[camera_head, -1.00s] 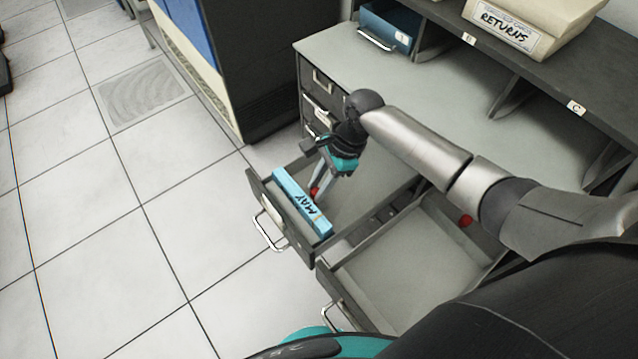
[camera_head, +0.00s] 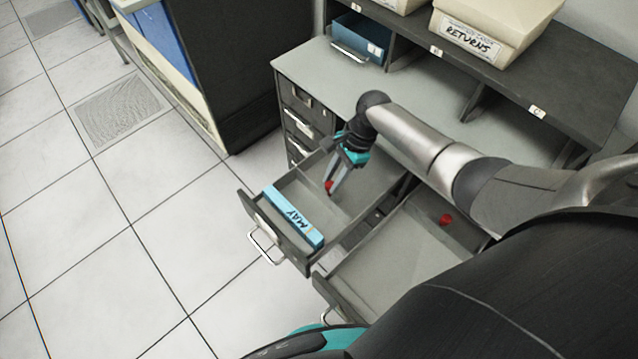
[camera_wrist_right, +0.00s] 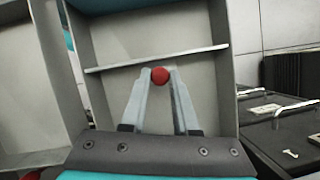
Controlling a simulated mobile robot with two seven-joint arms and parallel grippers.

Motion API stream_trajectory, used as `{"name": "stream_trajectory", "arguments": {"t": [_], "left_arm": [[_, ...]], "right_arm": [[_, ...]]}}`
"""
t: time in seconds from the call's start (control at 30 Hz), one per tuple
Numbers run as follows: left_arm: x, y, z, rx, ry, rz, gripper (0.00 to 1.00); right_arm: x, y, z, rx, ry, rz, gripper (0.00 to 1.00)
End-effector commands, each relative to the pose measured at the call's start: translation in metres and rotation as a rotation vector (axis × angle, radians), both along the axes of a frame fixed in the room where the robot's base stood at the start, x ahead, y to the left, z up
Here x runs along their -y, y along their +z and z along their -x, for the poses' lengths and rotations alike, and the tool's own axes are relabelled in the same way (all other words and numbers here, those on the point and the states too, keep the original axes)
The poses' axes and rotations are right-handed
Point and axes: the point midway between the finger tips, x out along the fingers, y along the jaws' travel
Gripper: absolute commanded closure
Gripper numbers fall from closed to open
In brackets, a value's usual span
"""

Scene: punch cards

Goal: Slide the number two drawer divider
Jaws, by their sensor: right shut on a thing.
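My right gripper (camera_head: 329,184) reaches down into the open left drawer (camera_head: 290,248) and is shut on a red knob. In the right wrist view the fingertips (camera_wrist_right: 159,80) close on both sides of the red knob (camera_wrist_right: 159,75). The knob sits at the middle of a thin grey divider (camera_wrist_right: 205,52) that spans the drawer from side to side. A blue block marked MAY (camera_head: 292,217) lies against the drawer's front, with a gap between it and the divider. No number is readable on the divider. My left gripper is out of view.
A second open drawer (camera_head: 385,270) stands to the right, with its own red knob (camera_head: 446,220). Closed drawers (camera_head: 300,97) are behind.

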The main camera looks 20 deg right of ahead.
Motion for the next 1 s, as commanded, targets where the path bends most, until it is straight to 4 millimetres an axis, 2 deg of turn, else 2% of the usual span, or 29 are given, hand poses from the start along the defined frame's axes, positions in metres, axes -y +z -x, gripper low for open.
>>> {"name": "stream_trajectory", "arguments": {"t": [0.1,0.37,0.4,0.67,1.0], "left_arm": [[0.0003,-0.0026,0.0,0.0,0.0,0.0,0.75],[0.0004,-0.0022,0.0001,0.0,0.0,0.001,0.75],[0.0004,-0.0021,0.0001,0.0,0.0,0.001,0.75],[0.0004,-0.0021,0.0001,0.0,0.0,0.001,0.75],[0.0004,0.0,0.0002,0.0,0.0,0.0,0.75]], "right_arm": [[0.0073,0.0001,-0.0047,0.008,-0.002,-0.002,1.0],[0.0075,0.0004,-0.0041,0.006,0.0,-0.003,1.0],[0.0075,0.0005,-0.004,0.005,0.0,-0.002,0.7],[0.007,0.0001,-0.0032,0.003,0.0,-0.002,0.41],[0.0091,0.0048,-0.003,0.002,0.0,-0.002,0.41]]}}
